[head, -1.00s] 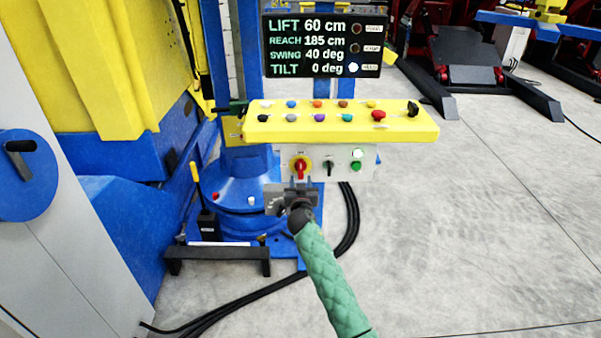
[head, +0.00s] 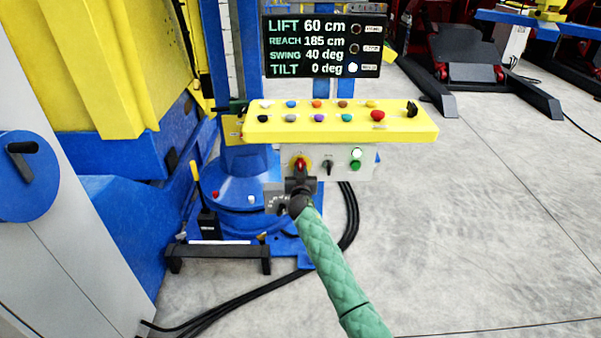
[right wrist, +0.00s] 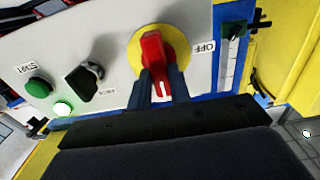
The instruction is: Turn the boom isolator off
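The boom isolator is a red rotary handle on a round yellow plate (head: 301,161), on the pale panel below the yellow button console. In the right wrist view the red handle (right wrist: 152,50) shows large, beside an OFF label. My right gripper (head: 300,178) is at the handle in the head view, covering its lower part. In the right wrist view its two dark fingers (right wrist: 161,82) stand one on each side of the handle's near end. They look open around it; contact is not clear. My left gripper is not in view.
A black selector knob (head: 328,167), a green START button (right wrist: 38,87) and a lit lamp (head: 357,153) sit beside the isolator. The yellow console (head: 410,130) overhangs the panel. A display (head: 322,45) stands above.

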